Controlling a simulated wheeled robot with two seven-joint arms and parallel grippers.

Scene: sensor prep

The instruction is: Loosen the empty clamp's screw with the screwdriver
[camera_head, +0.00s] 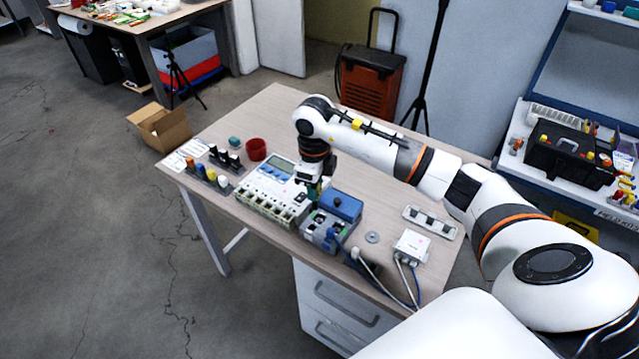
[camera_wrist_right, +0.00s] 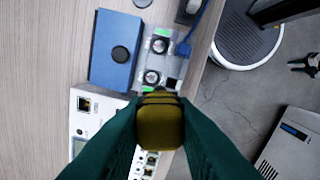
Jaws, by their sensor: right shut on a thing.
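My right gripper (camera_head: 314,194) is over the terminal block (camera_head: 318,232) on the table. In the right wrist view its dark green fingers (camera_wrist_right: 160,125) are shut on the yellow screwdriver handle (camera_wrist_right: 160,128), seen nearly end-on. The screwdriver's shaft and tip are hidden. The wrist view shows two round clamp screws. The upper one (camera_wrist_right: 159,46) has a blue wire (camera_wrist_right: 184,48) beside it. The lower one (camera_wrist_right: 151,77) has no wire visible and lies just above the handle in the picture; contact cannot be told. My left gripper is not in view.
A blue box (camera_head: 339,204) stands against the terminal block. A white multi-port device (camera_head: 272,193) is on the left. A white sensor box (camera_head: 411,246) with cables, a flat metal disc (camera_head: 372,237) and a slotted strip (camera_head: 431,222) lie to the right. The table's front edge is close.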

